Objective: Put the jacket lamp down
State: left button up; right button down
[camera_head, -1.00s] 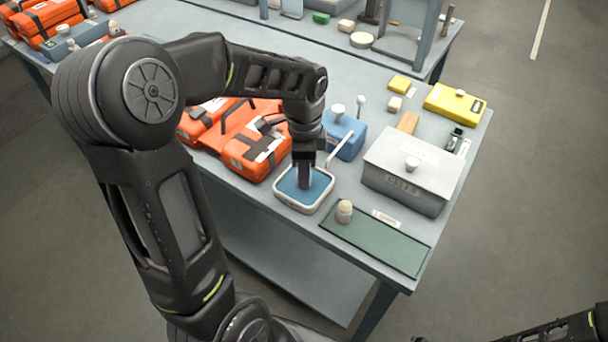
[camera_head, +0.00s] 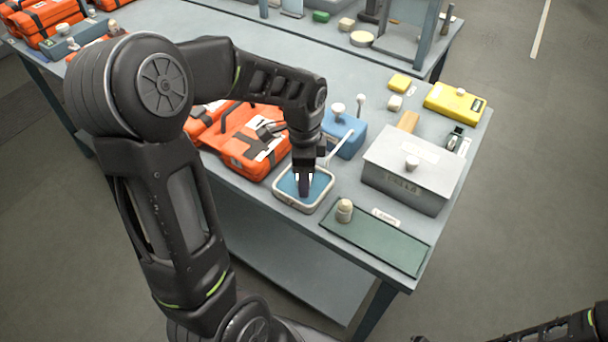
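My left gripper (camera_head: 304,188) points down into a white-rimmed tray (camera_head: 283,202) with a blue lining, near the table's front edge. Its fingertips are small and dark against the blue, and I cannot tell whether they are open or hold something. A small cream, round-topped item (camera_head: 344,211) stands upright on a dark green mat (camera_head: 385,242), to the right of the tray and apart from the gripper. I cannot tell for sure which item is the jacket lamp. My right arm shows only at the bottom right corner, and its gripper is out of view.
Orange cases (camera_head: 250,150) lie left of the tray. A blue box (camera_head: 345,134) with a white knob stands behind it. A grey lidded box (camera_head: 407,172) stands behind the mat, and a yellow case (camera_head: 455,103) is further back. Most of the mat is bare.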

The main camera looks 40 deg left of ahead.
pick_arm(q)
notch_tip(320, 180, up, 12)
jog(key=shift+r, duration=0.2)
dwell(0.4)
jog(key=shift+f, duration=0.1)
dwell(1.4)
